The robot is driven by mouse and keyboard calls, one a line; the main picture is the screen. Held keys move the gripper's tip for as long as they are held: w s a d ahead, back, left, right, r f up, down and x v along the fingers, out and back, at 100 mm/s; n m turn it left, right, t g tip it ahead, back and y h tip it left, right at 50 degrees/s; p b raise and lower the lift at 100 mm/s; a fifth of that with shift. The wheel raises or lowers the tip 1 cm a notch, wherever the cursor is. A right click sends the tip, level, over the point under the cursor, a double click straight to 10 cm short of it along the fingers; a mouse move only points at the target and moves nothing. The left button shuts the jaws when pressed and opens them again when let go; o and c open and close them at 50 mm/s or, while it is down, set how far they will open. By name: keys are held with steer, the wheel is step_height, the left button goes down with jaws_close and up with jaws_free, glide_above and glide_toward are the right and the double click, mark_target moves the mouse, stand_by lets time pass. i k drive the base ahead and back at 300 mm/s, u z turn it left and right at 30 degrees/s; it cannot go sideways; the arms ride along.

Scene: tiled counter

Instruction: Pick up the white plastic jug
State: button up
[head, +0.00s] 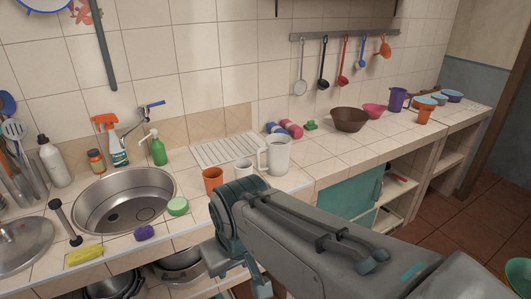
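The white plastic jug (278,156) stands upright on the tiled counter, with its handle on its left side. A small white cup (243,168) stands just to its left, and an orange cup (212,179) further left. My arm reaches in from the lower right, its wrist below and in front of the jug. My gripper (259,282) hangs low at the counter's front edge, apart from the jug. Its fingers are only partly visible, so I cannot tell whether it is open or shut.
A metal sink (124,199) is on the left, with a green sponge (177,206) by its rim. A ribbed drainboard (226,149) lies behind the cups. A brown bowl (350,120) and pink bowl (373,110) stand to the right. Bare tiles lie right of the jug.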

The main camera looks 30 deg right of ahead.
mark_target(277, 148)
steer(key=z, duration=0.45)
steer(key=i, duration=0.7)
steer(key=z, duration=0.65)
steer(key=i, duration=0.45)
steer(key=u, duration=0.05)
steer(key=k, duration=1.1)
steer(key=z, duration=0.2)
steer(key=i, duration=1.25)
steer(key=u, duration=0.6)
